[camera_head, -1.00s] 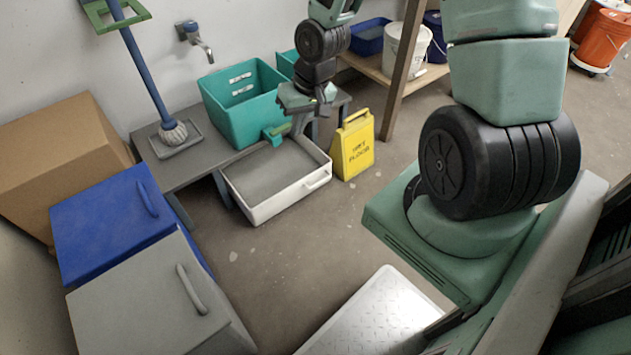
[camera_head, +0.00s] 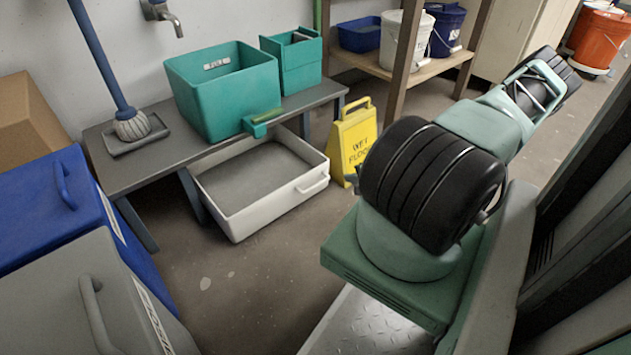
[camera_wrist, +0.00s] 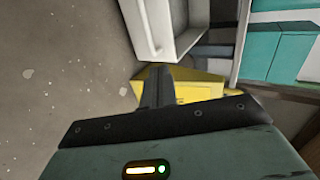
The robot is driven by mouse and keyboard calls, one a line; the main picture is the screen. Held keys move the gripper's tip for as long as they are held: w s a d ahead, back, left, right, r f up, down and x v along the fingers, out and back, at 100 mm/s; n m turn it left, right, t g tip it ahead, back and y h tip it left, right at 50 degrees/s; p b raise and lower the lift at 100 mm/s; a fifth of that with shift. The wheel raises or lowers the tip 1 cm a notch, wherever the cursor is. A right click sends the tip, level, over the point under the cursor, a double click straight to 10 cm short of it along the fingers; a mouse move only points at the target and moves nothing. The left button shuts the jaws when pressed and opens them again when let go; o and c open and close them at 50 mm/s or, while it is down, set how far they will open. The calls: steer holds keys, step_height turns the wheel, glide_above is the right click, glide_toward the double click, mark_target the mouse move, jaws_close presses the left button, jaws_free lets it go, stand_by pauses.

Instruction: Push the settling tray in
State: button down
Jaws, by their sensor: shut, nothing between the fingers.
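The settling tray (camera_head: 236,222) is a white, shallow, open tray with a grey floor inside. It sits low at the bench and sticks out past its front edge. In the head view the gripper is mostly hidden behind my arm.
A yellow wet-floor sign (camera_head: 354,140) stands just right of the tray. A teal bucket (camera_head: 222,95) with a green spout (camera_head: 262,122) stands on the grey bench (camera_head: 150,165) above the tray. Blue (camera_head: 45,205) and grey (camera_head: 70,300) bins stand at left. Floor before the tray is clear.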

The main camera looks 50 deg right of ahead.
steer(key=f, duration=0.1)
steer(key=b, duration=0.8)
glide_toward(318, 169)
steer(key=w+f, duration=0.3)
steer(key=f, duration=0.1)
steer(key=shift+w+d, duration=0.35)
steer(key=shift+d, duration=0.05)
steer(key=shift+w+d+r, duration=0.15)
steer(key=shift+w+d, duration=0.05)
steer(key=shift+w, duration=0.6)
steer(key=shift+w, duration=0.1)
